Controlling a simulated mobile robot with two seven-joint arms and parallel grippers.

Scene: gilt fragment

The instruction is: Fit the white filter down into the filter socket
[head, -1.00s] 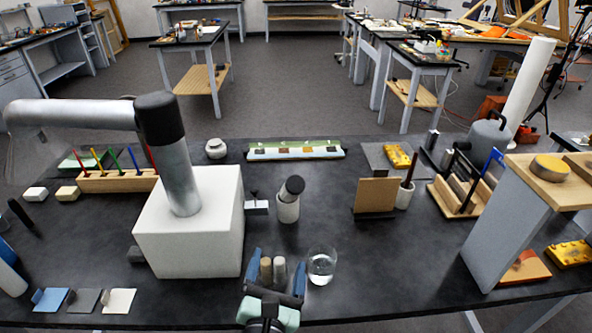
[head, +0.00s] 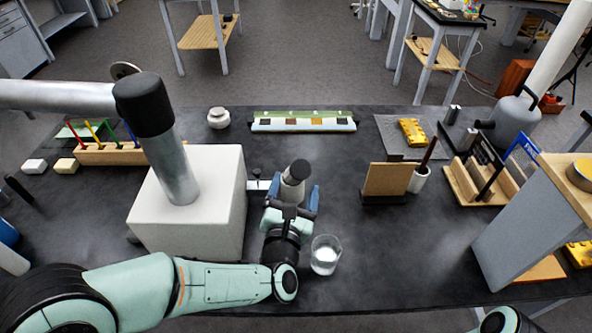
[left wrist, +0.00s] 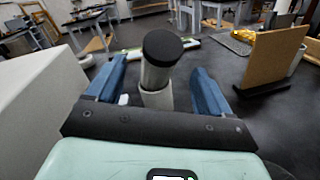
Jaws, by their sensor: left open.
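A grey cylinder with a black cap (head: 296,172) stands tilted in a white cup-like holder, which shows below it in the left wrist view (left wrist: 157,97). My left gripper (head: 291,193) is open, with one blue finger on each side of the cylinder and holder; I cannot tell whether they touch. The big white box (head: 190,225) stands to the left, with a grey metal pipe (head: 178,170) and black collar on top. I cannot tell for sure which piece is the white filter or its socket. My right gripper is out of view.
A glass of clear liquid (head: 325,256) stands close to the right of my left wrist. A wooden panel (head: 387,180) and a white cup with a dark stick (head: 418,181) are farther right. A pen rack (head: 105,154) is behind left. The table between glass and shelf is clear.

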